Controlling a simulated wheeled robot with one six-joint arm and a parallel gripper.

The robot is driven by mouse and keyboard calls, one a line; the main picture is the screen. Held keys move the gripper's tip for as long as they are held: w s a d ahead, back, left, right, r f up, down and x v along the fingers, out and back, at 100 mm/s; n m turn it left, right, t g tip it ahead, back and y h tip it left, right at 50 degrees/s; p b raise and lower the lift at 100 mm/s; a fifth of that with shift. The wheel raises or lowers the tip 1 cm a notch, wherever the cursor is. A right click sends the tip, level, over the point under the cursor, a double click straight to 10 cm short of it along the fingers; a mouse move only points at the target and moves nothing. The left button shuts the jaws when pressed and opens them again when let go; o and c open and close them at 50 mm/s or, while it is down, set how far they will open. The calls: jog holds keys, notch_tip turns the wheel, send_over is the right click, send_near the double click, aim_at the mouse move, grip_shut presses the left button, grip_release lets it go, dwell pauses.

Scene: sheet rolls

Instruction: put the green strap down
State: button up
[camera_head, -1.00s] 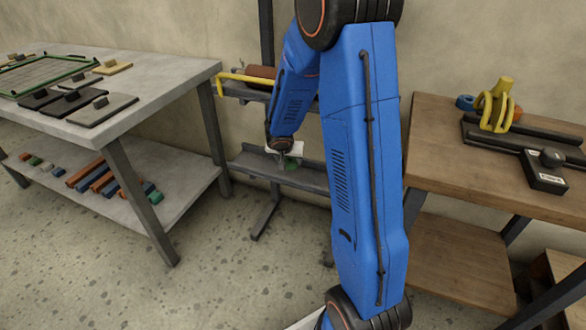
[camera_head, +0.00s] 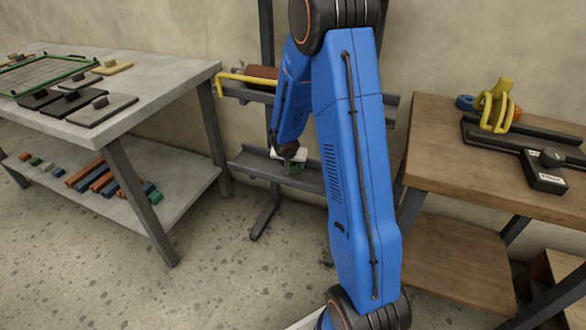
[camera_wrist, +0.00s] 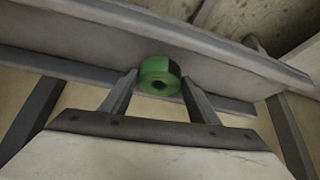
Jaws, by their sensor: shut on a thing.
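The green strap is a small coiled ring with a dark hole (camera_wrist: 155,68), between the two grey fingertips of my gripper (camera_wrist: 158,79) in the wrist view. My gripper is shut on it. In the head view my gripper (camera_head: 289,163) is at the lower dark shelf of the rack (camera_head: 247,162), and a small bit of the green strap (camera_head: 294,170) shows there. I cannot tell whether the strap touches the shelf.
Above is a rack level with a yellow bar (camera_head: 245,79) and a brown roll (camera_head: 262,72). A grey table (camera_head: 150,85) with flat plates stands left; a wooden table (camera_head: 440,150) with a yellow clamp (camera_head: 496,105) stands right. The shelf's left part is clear.

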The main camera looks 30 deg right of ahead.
jog(key=shift+w+d+f, duration=0.15)
jog(key=shift+f, duration=0.95)
jog(key=shift+f, duration=0.15)
jog(key=o, duration=1.1)
